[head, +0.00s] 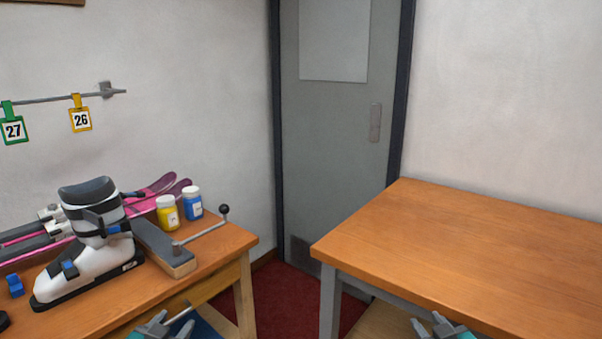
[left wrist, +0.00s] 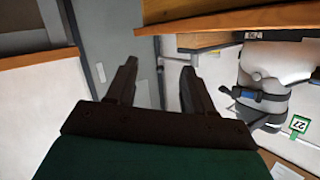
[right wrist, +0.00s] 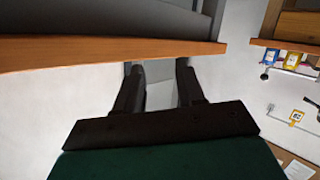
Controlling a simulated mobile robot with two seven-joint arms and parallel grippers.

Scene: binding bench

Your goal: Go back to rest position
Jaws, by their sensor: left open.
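My left gripper (head: 162,326) is at the bottom of the head view, in front of the left bench's front edge. In the left wrist view (left wrist: 158,85) its two fingers are apart with nothing between them. My right gripper (head: 437,326) is at the bottom of the head view, by the front edge of the right table. In the right wrist view (right wrist: 158,85) its fingers are apart and empty. Both grippers are clear of all objects.
The left bench (head: 215,262) holds a white ski boot (head: 85,272), skis (head: 160,187), yellow (head: 167,213) and blue (head: 193,203) bottles, and a wooden block with a lever (head: 170,252). The right table (head: 470,240) is bare. A grey door (head: 335,130) stands between them.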

